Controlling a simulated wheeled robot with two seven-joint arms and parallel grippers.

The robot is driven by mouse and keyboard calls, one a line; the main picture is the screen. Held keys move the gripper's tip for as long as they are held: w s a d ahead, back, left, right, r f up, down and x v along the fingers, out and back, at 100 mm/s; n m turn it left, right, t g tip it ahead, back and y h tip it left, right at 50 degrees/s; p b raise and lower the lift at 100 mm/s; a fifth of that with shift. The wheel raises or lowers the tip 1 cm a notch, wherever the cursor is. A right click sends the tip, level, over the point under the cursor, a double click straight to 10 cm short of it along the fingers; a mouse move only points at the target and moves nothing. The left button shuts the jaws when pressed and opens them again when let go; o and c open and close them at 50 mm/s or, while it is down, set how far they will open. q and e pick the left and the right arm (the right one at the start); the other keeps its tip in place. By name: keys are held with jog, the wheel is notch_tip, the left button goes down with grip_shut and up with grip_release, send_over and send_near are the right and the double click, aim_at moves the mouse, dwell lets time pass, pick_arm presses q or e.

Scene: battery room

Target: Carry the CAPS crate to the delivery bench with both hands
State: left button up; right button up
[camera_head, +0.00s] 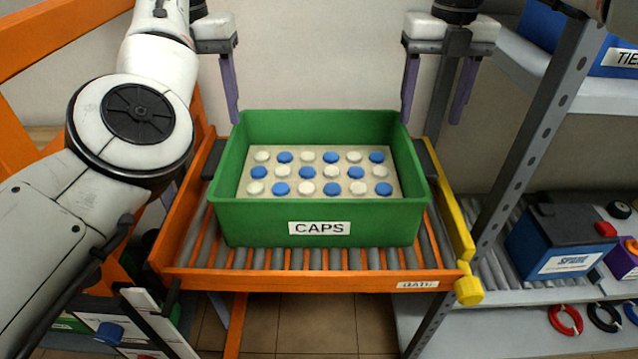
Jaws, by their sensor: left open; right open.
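The green CAPS crate (320,226) sits on an orange roller stand (300,280) in the middle of the head view. It holds several white and blue caps in rows on a beige insert. My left gripper (222,90) is open and empty above and beyond the crate's left side. My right gripper (437,92) is open and empty above and beyond its right side. Both grippers have purple fingers pointing down, apart from the crate. The delivery bench cannot be made out for certain.
A yellow bar with a knob (469,290) runs along the stand's right side. At right, a grey rack post (535,125) stands near shelves with a blue battery (558,240) and rings. An orange frame (60,45) is at left. Bare floor shows below the stand.

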aim_at(220, 155)
pick_arm(q)
notch_tip(220, 155, down, 9)
jog(key=shift+r, duration=0.1)
pick_arm(e)
notch_tip(220, 155, down, 9)
pick_arm(q)
grip_shut()
pick_arm(e)
grip_shut()
pick_arm(q)
jog(key=shift+r, duration=0.1)
pick_arm(e)
jog(key=shift+w+r, duration=0.1)
jog(key=shift+r, duration=0.05)
